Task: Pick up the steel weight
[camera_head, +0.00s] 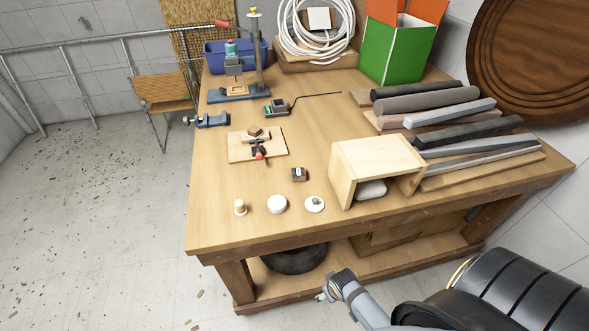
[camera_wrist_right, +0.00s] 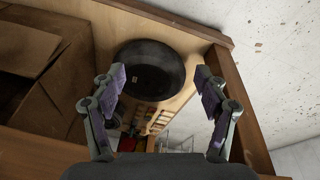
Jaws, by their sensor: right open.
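I cannot pick out the steel weight for certain. A small dark block (camera_head: 299,175) with a lighter patch on top lies on the workbench (camera_head: 310,115), in its front half. A pale grey rounded object (camera_head: 370,189) lies inside the open wooden box (camera_head: 378,155); only its front shows. My right gripper (camera_head: 322,293) is below and in front of the bench's front edge, apart from both. In the right wrist view the right gripper (camera_wrist_right: 162,80) is open with nothing between its fingers. My left gripper is not in view.
A black round object (camera_wrist_right: 152,68) sits on the lower shelf beside a cardboard box (camera_wrist_right: 38,52). A white roll (camera_head: 277,204), a white disc (camera_head: 314,204) and a small bottle (camera_head: 240,207) line the bench front. Several bars (camera_head: 425,100) lie at right.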

